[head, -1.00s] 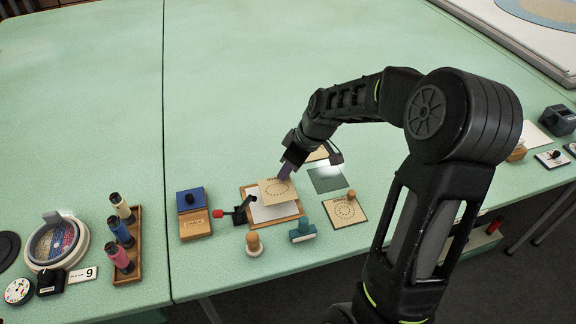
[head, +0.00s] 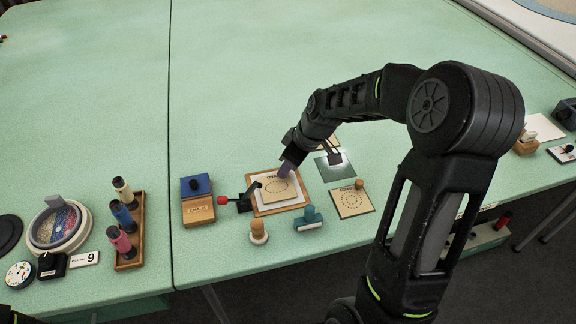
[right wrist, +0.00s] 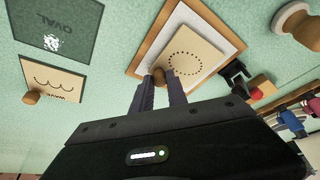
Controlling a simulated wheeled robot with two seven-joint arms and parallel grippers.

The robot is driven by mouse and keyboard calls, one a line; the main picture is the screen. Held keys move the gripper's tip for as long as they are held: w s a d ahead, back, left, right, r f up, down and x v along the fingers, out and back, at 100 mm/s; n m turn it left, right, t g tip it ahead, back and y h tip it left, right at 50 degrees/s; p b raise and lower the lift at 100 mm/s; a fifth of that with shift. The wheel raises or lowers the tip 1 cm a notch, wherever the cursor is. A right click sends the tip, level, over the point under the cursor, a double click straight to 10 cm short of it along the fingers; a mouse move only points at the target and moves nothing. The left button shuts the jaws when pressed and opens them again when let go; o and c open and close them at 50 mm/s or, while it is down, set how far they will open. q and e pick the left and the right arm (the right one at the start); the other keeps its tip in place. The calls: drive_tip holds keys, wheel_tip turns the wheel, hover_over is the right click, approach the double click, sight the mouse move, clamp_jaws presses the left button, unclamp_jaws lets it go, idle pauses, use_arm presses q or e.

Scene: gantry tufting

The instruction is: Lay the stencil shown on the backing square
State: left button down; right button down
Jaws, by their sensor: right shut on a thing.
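A tan stencil (head: 280,189) with a dotted oval is over the white backing square (head: 287,206) on a wooden board (head: 270,212). My right gripper (head: 285,172) is shut on the stencil's knob, which shows between the fingers in the right wrist view (right wrist: 161,76). I cannot tell whether the stencil touches the backing. My left gripper is not in view.
A dark green place marked OVAL (right wrist: 52,28) is empty. A round-pattern stencil (head: 352,203) and a wave stencil (right wrist: 52,79) lie near it. The table behind is clear.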

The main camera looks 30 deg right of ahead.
drive_tip(key=c, duration=1.2)
unclamp_jaws()
drive_tip(key=shift+c, duration=0.2)
drive_tip(key=shift+r, duration=0.15)
drive_tip(key=v, duration=0.7)
drive_tip(key=shift+r, duration=0.25)
drive_tip(key=shift+s, duration=0.1)
